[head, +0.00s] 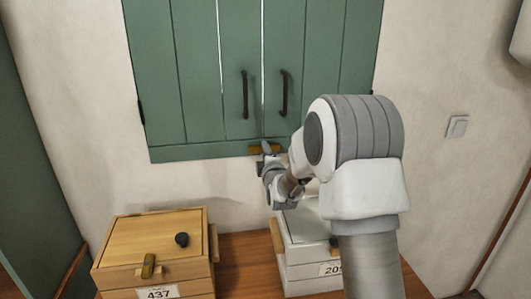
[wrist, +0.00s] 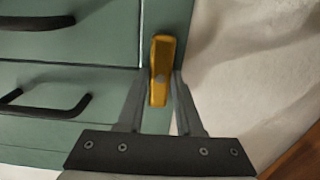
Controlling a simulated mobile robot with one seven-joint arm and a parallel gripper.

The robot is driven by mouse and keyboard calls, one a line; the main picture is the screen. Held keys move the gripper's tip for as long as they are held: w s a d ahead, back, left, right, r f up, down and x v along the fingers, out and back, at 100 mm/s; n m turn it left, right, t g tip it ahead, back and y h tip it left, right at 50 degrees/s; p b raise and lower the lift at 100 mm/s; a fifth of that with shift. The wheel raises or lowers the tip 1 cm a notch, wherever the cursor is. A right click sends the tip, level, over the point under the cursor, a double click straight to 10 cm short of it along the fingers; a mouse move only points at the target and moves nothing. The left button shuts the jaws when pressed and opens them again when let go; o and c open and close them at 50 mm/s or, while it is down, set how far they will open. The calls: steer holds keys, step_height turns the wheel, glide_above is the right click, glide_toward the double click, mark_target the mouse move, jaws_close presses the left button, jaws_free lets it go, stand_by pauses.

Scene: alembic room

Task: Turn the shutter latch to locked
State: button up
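The shutter latch (wrist: 161,70) is a yellow-brass bar with a grey pivot on the green shutters. In the head view the latch (head: 256,150) lies roughly level at the shutters' lower edge, partly hidden by my gripper (head: 266,150). In the wrist view my gripper (wrist: 158,80) is open, with one fingertip on each side of the latch's lower part. I cannot tell whether either finger touches it. The green shutters (head: 200,80) are closed, with a thin bright line at the seam.
Two dark handles (head: 245,95) (head: 284,93) stick out from the shutters above the latch. Below, a wooden box (head: 140,240) labelled 437 and a white box (head: 302,225) stand on a wooden surface (head: 245,275). A light switch (head: 457,126) is on the right wall.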

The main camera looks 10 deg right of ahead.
jaws_close()
steer(key=shift+f+b, duration=0.15)
steer(key=shift+b, duration=0.35)
steer(key=shift+m+b, duration=8.9)
steer(key=shift+b, duration=1.05)
steer(key=shift+r, duration=0.2)
